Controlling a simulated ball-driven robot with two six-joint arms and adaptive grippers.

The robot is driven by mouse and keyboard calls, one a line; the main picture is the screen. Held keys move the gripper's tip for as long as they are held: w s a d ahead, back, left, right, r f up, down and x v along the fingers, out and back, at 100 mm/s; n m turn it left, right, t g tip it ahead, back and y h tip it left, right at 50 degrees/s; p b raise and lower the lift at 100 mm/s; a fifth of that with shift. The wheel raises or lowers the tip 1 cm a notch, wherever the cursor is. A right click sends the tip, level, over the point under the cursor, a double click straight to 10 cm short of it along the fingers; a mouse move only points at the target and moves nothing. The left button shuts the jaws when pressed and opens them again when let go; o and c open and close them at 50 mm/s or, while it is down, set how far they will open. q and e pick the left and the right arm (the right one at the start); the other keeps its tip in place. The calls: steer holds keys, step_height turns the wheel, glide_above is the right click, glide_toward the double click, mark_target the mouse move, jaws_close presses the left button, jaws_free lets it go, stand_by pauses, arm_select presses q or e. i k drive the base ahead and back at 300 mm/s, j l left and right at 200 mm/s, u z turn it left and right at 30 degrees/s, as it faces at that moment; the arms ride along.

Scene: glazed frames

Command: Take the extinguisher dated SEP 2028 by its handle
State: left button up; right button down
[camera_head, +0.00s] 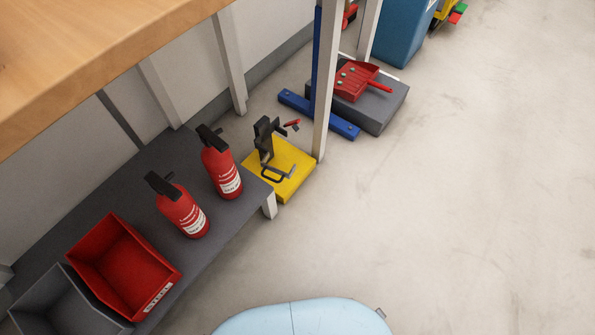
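Two red fire extinguishers with black tops stand upright on a low dark grey shelf (226,215) below a wooden worktop. The nearer extinguisher (178,206) is next to a red bin, and the farther extinguisher (218,168) is just behind it to the right. Each has a white label on its lower body, but the print is too small to read, so I cannot tell which is dated SEP 2028. The black handles on top show as dark shapes. Neither of my grippers is in view.
An open red bin (110,251) and a grey bin (52,312) sit on the shelf's near end. A yellow base (287,187) with a black fixture stands past its far end. A white post (326,95) and wooden worktop (60,70) are close. The floor (450,200) at right is clear.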

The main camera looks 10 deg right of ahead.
mark_target(174, 201)
steer(key=l+u, duration=0.1)
steer(key=u, duration=0.25)
steer(key=l+u, duration=0.1)
steer(key=u, duration=0.3)
steer(key=k+l+u, duration=0.7)
steer(key=k+l, duration=0.15)
steer(key=k, duration=0.15)
steer(key=k+l, duration=0.4)
steer(key=k, duration=0.2)
steer(key=u, duration=0.05)
